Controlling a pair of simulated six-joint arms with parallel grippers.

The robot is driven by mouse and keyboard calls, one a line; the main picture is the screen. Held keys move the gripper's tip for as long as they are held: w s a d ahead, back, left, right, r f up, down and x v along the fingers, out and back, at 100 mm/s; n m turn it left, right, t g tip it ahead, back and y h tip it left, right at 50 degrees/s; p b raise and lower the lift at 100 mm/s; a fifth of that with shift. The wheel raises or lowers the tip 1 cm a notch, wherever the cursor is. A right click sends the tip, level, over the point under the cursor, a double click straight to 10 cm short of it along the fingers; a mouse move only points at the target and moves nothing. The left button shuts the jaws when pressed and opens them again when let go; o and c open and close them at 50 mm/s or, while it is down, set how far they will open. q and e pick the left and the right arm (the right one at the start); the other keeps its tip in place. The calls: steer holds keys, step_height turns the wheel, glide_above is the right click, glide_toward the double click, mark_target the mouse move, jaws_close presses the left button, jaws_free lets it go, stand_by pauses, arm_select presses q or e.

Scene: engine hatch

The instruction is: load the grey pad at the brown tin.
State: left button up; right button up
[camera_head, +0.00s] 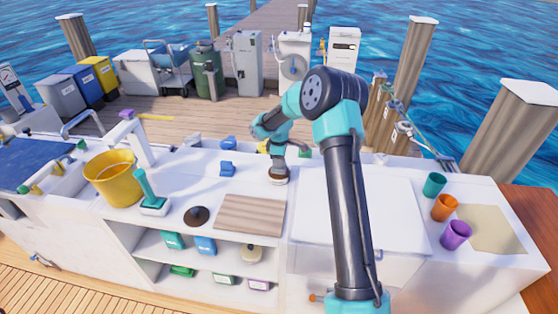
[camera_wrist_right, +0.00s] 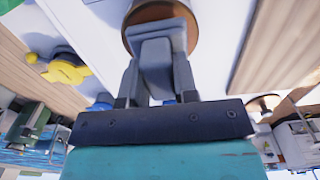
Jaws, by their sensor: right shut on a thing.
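My right gripper (camera_head: 279,158) reaches down to the middle of the white counter. In the right wrist view, its fingers (camera_wrist_right: 157,88) are shut on the grey pad (camera_wrist_right: 155,62), by its upright grey grip. The round brown tin (camera_wrist_right: 130,15) is directly beyond the pad, partly hidden by it and cut off by the picture edge. In the head view, the tin (camera_head: 279,180) sits on the counter just below the gripper. I cannot tell whether the pad touches the tin's contents. My left gripper is not in view.
A wooden board (camera_head: 250,216) and a dark round disc (camera_head: 197,216) lie in front. A teal-handled tool (camera_head: 150,198) and yellow bucket (camera_head: 110,180) stand left. Teal (camera_head: 434,185), orange (camera_head: 445,208) and purple (camera_head: 456,235) cups stand right. The pale hatch panel (camera_head: 395,215) is clear.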

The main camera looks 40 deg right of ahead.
steer(key=shift+f, duration=0.55)
stand_by(1.6)
steer(key=shift+r, duration=0.1)
steer(key=shift+r, duration=3.5)
steer(key=s+a+r+m, duration=0.1)
steer(key=a+m, duration=1.1)
steer(key=a, duration=1.8)
steer(key=shift+s+a+r, duration=0.25)
steer(key=shift+s+a, duration=0.1)
steer(key=shift+s, duration=0.35)
